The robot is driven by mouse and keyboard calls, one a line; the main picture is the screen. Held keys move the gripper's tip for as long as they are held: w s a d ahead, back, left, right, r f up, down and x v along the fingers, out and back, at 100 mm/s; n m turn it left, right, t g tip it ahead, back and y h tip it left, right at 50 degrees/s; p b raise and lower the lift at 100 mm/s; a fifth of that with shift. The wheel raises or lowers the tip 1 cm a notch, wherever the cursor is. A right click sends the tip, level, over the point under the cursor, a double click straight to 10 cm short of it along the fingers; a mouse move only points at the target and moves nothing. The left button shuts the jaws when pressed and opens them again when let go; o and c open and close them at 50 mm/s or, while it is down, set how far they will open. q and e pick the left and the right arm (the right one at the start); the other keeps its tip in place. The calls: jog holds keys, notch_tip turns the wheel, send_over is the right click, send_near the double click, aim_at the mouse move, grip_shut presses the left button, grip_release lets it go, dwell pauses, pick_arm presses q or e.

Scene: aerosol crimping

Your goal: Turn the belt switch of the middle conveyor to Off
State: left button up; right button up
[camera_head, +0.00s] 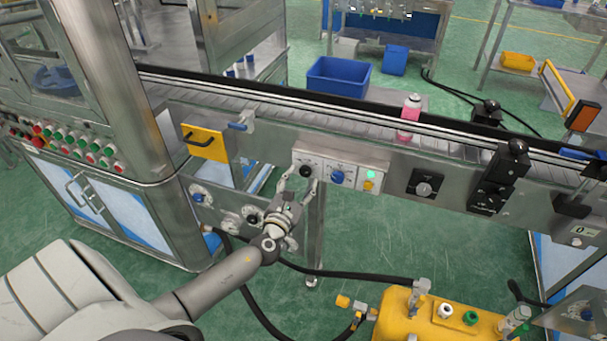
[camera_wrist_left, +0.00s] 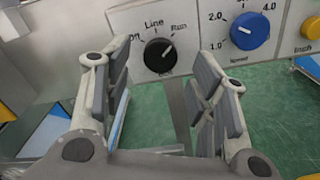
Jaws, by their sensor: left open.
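The belt switch (camera_wrist_left: 159,55) is a black round knob on a white control panel, with labels that read "Line" and "Run" and one partly hidden by my finger. Its white pointer leans to the upper right, towards "Run". The switch also shows in the head view (camera_head: 306,171), at the left end of the panel on the conveyor's front. My left gripper (camera_head: 297,184) is open and empty in front of it. In the left wrist view the knob lies between and beyond the two fingers (camera_wrist_left: 160,90), apparently untouched. My right gripper is not in view.
A blue speed dial (camera_wrist_left: 249,31) sits right of the switch, followed by a yellow button (camera_head: 368,185) below a green light. A pink can (camera_head: 410,113) stands on the conveyor (camera_head: 330,117). A yellow machine (camera_head: 437,318) stands below at the right.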

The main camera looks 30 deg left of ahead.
aim_at(304, 174)
pick_arm(q)
jog(key=shift+x, duration=1.7)
jog(key=shift+c, duration=0.2)
jog(key=c, duration=1)
